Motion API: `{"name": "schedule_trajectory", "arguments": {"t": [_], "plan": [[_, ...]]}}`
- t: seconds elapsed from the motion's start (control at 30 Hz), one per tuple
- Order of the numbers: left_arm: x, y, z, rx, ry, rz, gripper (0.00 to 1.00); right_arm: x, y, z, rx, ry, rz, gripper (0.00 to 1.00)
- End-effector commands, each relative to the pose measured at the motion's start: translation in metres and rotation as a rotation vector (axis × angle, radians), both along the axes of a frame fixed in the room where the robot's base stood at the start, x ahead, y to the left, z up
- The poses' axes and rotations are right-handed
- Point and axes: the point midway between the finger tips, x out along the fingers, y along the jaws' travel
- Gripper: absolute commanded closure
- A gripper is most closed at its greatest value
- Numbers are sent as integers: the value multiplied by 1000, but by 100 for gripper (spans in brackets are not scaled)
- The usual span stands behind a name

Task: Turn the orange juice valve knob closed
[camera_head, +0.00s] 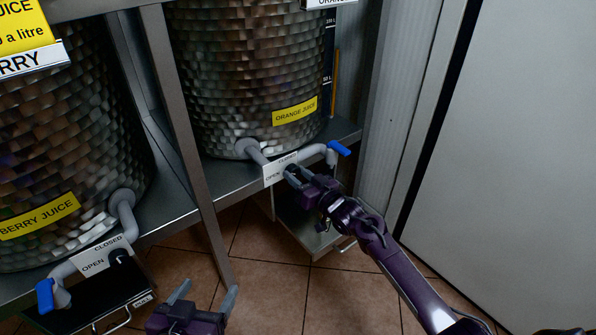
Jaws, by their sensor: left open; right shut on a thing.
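The orange juice tank (235,75) is a hammered metal drum with a yellow label reading "ORANGE JUICE" (295,111). A grey pipe (262,156) leads from its base to a white plate (279,170) marked "CLOSED" and "OPEN", and on to a blue lever (340,149) at the right. My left gripper (207,297) is open and empty at the bottom, below the shelf.
A berry juice tank (70,150) stands at the left with its own open/closed plate (103,256) and blue lever (45,295). A metal post (190,130) stands between the tanks. A drip tray (307,228) sits below the orange valve. A pale panel (510,140) fills the right.

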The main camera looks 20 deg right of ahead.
Motion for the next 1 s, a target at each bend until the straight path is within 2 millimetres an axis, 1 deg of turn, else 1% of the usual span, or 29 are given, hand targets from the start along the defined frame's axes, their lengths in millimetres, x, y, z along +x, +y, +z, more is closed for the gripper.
{"name": "schedule_trajectory", "arguments": {"t": [0.03,0.1,0.17,0.2,0.27,0.33,0.47,0.7,1.0], "plan": [[-11,2,-16,35,87,-6,26,0,0,2,30,12,0,85],[-27,5,-41,83,205,-15,26,0,0,2,71,26,0,85],[-43,9,-60,123,306,-24,26,0,0,2,108,40,1,85],[-54,12,-72,149,373,-30,26,0,0,2,133,48,0,85],[-73,16,-88,189,472,-40,26,0,0,2,170,62,0,85],[-96,22,-105,236,585,-52,26,0,0,2,214,79,-1,85],[-96,30,-103,258,622,-37,26,0,0,2,303,111,-1,85],[-101,48,-102,301,711,-8,26,0,0,2,516,187,0,85],[-107,63,-100,336,790,21,26,0,0,0,729,266,1,85]]}}
